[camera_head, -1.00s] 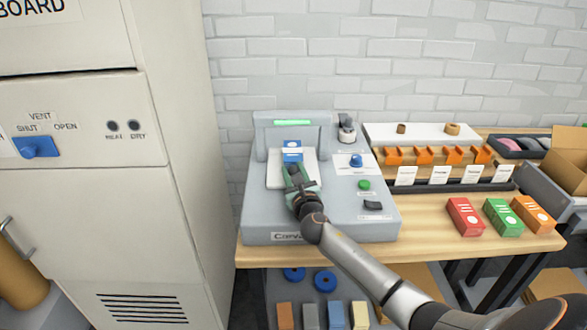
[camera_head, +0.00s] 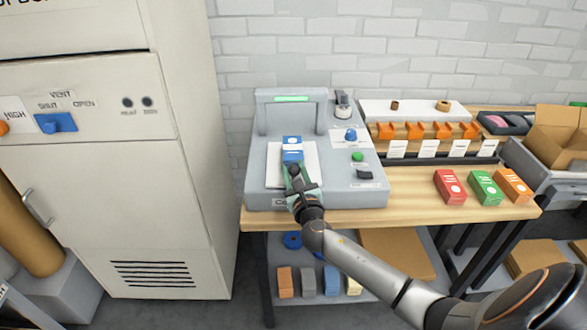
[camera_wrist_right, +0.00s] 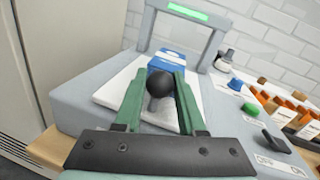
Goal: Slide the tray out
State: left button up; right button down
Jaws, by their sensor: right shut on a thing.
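The tray (camera_head: 275,172) is a flat white plate on top of the grey machine (camera_head: 345,180), in front of the machine's arch (camera_head: 322,112). A blue and white box (camera_head: 292,150) stands on the tray. In the right wrist view, a round black knob (camera_wrist_right: 160,84) sits at the tray's near end. My right gripper (camera_head: 294,176) has its green fingers on either side of this knob, shut on it. The fingers hide part of the tray. My left gripper is not in view.
The machine stands on a wooden bench (camera_head: 420,212) beside a tall cream cabinet (camera_head: 200,150). A blue knob (camera_head: 350,135), green button (camera_head: 357,156) and dark switch (camera_head: 364,174) lie right of the tray. Red, green and orange boxes (camera_head: 486,189) stand farther right.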

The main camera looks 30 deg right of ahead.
jog(key=shift+s+a+f, duration=0.1)
jog(key=shift+a+f, duration=0.05)
jog(key=shift+f, duration=0.05)
jog(key=c, duration=1)
grip_release()
jog(key=o, duration=0.3)
jog(key=shift+s+r, duration=0.15)
jog(key=shift+s, duration=0.05)
jog(key=shift+o, duration=0.9)
jog(key=shift+w, duration=0.1)
jog(key=v, duration=1.2)
jog(key=shift+s, duration=0.25)
jog(key=shift+a, duration=0.15)
